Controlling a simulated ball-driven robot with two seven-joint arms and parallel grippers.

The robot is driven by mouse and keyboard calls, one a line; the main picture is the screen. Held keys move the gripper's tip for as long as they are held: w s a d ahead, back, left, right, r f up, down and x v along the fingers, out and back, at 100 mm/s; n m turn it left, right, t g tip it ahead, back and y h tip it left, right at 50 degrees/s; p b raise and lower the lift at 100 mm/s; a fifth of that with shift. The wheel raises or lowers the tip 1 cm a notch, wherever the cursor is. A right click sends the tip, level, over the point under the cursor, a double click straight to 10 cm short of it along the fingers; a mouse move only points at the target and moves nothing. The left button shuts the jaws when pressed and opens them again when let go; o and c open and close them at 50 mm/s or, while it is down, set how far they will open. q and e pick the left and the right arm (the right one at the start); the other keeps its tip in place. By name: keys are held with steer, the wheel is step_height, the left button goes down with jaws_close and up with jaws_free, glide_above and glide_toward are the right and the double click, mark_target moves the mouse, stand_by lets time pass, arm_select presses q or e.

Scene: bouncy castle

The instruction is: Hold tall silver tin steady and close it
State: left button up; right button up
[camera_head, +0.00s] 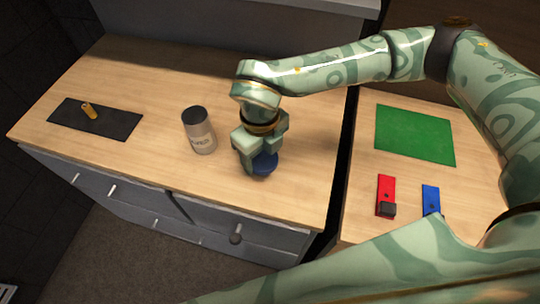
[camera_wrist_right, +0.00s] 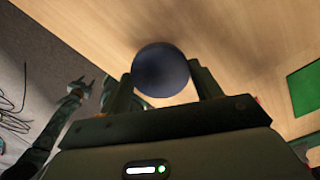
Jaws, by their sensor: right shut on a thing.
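The tall silver tin (camera_head: 200,135) stands upright on the wooden counter, left of my right gripper in the head view. Its top is dark; I cannot tell whether that is a cover or the inside. My right gripper (camera_head: 256,160) is shut on a round dark blue lid-like piece (camera_head: 265,164), apart from the tin. In the right wrist view the blue piece (camera_wrist_right: 162,70) sits between the two fingers. My left gripper seems to show small at the left of that view (camera_wrist_right: 82,86); its jaws are too small to read.
A black mat (camera_head: 110,124) with a small yellow-brown item (camera_head: 90,111) lies at the counter's left. Across a gap, the right-hand table holds a green mat (camera_head: 413,134), a red block (camera_head: 386,190) and a blue block (camera_head: 431,198). The counter around the tin is clear.

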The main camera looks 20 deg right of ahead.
steer(key=s+a+r, duration=0.2)
steer(key=a+r, duration=0.5)
steer(key=a, duration=0.5)
steer(key=shift+r, duration=0.3)
steer(key=shift+s, duration=0.1)
steer(key=n, duration=1.5)
glide_above(269, 157)
steer(key=shift+r, duration=0.35)
steer(key=s+d+r+n, duration=0.1)
steer(key=s+d+n, duration=0.2)
steer(key=d+n, duration=0.6)
steer(key=shift+s+d+n, duration=0.15)
steer(key=shift+s+n, duration=0.05)
steer(key=shift+n, duration=3.2)
